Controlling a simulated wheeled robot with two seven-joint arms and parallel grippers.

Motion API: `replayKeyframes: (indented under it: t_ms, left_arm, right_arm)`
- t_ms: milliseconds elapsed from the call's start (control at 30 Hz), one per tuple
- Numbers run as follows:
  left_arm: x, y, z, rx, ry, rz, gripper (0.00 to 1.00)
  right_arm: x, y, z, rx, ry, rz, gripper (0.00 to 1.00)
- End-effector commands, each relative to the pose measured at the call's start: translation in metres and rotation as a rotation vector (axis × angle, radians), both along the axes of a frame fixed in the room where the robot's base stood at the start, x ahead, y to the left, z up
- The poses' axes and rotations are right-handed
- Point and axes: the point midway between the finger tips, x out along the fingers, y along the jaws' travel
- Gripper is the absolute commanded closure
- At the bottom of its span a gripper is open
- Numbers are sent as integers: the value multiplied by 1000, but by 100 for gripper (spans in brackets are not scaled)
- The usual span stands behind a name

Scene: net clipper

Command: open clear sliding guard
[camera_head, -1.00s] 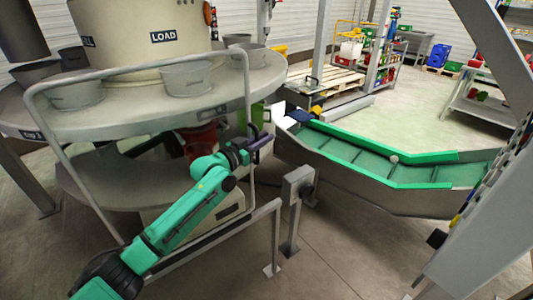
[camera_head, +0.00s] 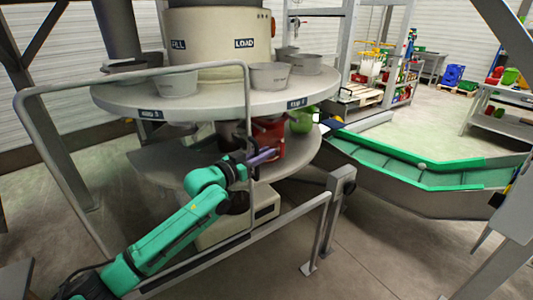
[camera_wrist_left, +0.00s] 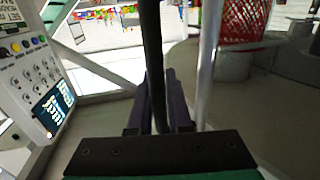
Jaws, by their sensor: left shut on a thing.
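The clear sliding guard (camera_head: 60,86) is a grey tubular frame in front of the round machine in the head view; its clear pane hardly shows. My left gripper (camera_head: 263,157), with purple fingers, is at the guard's right upright. In the left wrist view the gripper (camera_wrist_left: 160,92) is shut around a dark vertical handle bar (camera_wrist_left: 151,40). A pale upright of the guard (camera_wrist_left: 208,60) stands just to the right of that bar. My right gripper is not in view.
The round table (camera_head: 200,101) carries several grey buckets behind the guard. A low rail and post (camera_head: 340,185) stand to the right, before a green-edged conveyor (camera_head: 410,180). A control panel (camera_wrist_left: 35,75) is at left in the wrist view. Floor at front right is clear.

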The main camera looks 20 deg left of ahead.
Motion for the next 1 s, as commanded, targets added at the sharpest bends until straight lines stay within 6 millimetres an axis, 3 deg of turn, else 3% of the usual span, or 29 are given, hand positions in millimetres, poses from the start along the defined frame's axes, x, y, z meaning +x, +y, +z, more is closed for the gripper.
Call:
replayKeyframes:
  t_ms: [500,533,567,1000]
  left_arm:
    - [-3,3,0,0,-1,0,100]
    - [-3,3,1,0,-1,0,79]
    - [-3,3,1,0,-1,0,70]
    - [-11,8,-2,0,0,1,70]
  right_arm:
    - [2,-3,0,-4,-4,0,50]
    - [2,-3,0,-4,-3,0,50]
    - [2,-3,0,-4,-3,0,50]
    - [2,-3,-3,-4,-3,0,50]
